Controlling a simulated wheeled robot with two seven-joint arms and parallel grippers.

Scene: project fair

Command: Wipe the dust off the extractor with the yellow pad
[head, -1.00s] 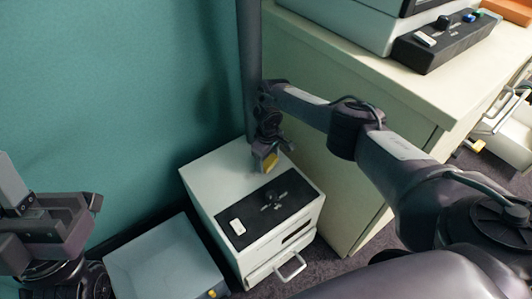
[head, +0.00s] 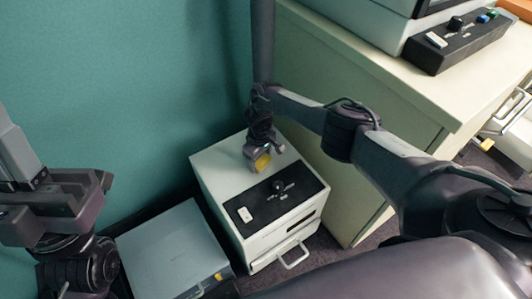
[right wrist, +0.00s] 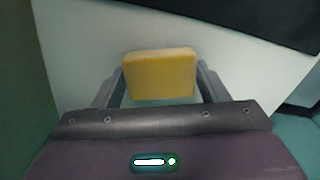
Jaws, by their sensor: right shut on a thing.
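The white box-shaped unit, which I take for the extractor (head: 218,164), stands on the floor by the teal wall. It has a black control panel (head: 282,207) with a knob and a white switch on top, and a handle at its front. My right gripper (head: 262,160) is shut on the yellow pad (right wrist: 160,75) and points down at the unit's pale top, behind the panel. Whether the pad touches the top I cannot tell. No dust can be made out clearly. My left gripper (head: 60,200) is at the left edge; its fingertips cannot be made out.
A grey box (head: 170,250) stands on the floor left of the unit. A cream cabinet (head: 380,75) with a device and a black control box (head: 455,45) on it stands close on the right. A dark post (head: 262,45) rises behind the unit.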

